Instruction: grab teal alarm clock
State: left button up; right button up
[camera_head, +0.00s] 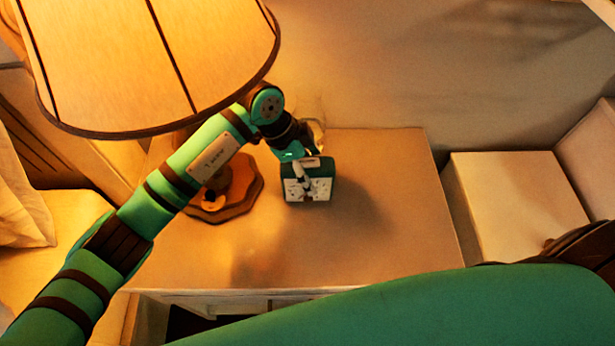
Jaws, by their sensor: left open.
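The teal alarm clock (322,190) stands on the nightstand top (390,235), a small box with a pale face turned to the front. My left gripper (303,168) is over the clock, its fingers pointing down at the clock's top and face. The gripper is open. It covers part of the clock's upper left, and I cannot tell whether the fingers touch it. My right gripper is not in view; a green part of my body crosses the bottom right.
A lamp with a large glowing shade (150,55) stands left of the clock on a wooden base (235,200); my left arm passes close in front. A wall is behind. A pale box (512,205) is to the right. The nightstand's right part is clear.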

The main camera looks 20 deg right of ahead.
pick_arm(q)
jog(key=c, duration=1.5)
jog(key=shift+w, duration=0.1)
jog(key=shift+c, duration=0.7)
jog(key=shift+r, duration=0.1)
